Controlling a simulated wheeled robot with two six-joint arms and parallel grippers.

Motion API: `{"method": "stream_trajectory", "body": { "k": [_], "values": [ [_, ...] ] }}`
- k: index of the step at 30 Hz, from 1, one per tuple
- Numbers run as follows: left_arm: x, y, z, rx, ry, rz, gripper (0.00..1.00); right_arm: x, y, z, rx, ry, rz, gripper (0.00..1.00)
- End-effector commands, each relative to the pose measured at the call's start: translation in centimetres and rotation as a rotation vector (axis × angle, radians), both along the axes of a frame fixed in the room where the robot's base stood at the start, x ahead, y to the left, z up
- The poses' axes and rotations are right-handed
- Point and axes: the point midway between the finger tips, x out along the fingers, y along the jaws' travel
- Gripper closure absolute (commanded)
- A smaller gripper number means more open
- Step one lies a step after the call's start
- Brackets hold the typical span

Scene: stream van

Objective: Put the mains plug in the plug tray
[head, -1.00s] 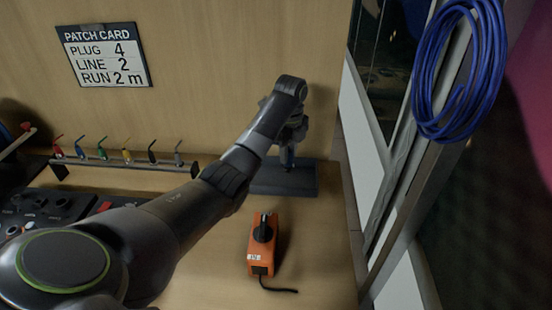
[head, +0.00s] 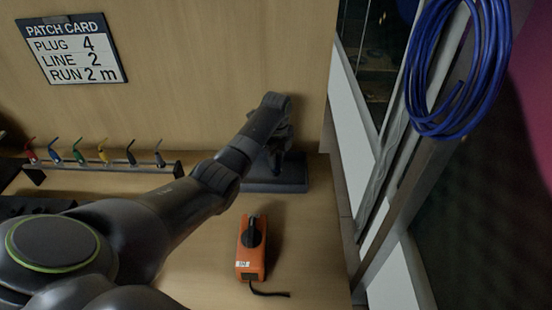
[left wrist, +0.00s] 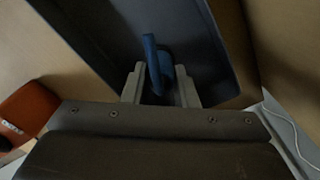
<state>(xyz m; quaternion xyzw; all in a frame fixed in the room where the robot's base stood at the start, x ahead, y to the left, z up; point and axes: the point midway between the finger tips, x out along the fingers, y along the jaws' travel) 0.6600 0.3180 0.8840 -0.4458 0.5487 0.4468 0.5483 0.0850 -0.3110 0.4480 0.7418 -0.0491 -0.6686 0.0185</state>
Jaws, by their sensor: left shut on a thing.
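My left gripper (head: 277,158) is over the dark plug tray (head: 293,176) at the back of the wooden bench. In the left wrist view its two grey fingers (left wrist: 160,80) are shut on a slim blue piece, which looks like the mains plug (left wrist: 152,62). The dark tray (left wrist: 205,45) fills the background behind the plug there. I cannot tell whether the plug touches the tray. In the head view the gripper hides the plug. My right gripper is not in view.
An orange box (head: 249,262) with a black top piece and short cable lies in front of the tray. A rack (head: 100,167) with several coloured pieces stands at left. A patch card (head: 72,50) is on the wall. Blue cable (head: 420,80) hangs at right.

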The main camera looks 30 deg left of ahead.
Motion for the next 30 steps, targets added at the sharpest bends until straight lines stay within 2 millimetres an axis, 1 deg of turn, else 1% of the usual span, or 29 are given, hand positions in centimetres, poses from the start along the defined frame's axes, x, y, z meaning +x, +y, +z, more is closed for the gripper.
{"method": "stream_trajectory", "body": {
  "k": [2, 12, 13, 18, 26, 30],
  "values": [
    [0.0, 0.0, -0.5, 0.000, -0.001, -0.001, 1.00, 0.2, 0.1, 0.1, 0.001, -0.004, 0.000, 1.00],
    [0.0, 0.0, -0.8, 0.000, -0.001, -0.001, 1.00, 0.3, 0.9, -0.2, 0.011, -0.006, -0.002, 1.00],
    [0.0, 0.0, -0.9, 0.000, -0.001, -0.001, 0.73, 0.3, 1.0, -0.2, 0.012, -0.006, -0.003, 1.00],
    [0.0, 0.0, -0.8, 0.000, -0.001, -0.001, 0.52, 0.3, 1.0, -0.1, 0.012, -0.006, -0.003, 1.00],
    [0.0, 0.0, -0.7, 0.000, -0.001, -0.001, 0.52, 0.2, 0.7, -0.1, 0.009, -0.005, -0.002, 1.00],
    [0.1, 0.0, 0.2, 0.000, -0.003, 0.000, 0.52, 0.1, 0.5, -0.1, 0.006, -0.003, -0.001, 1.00]
  ]
}}
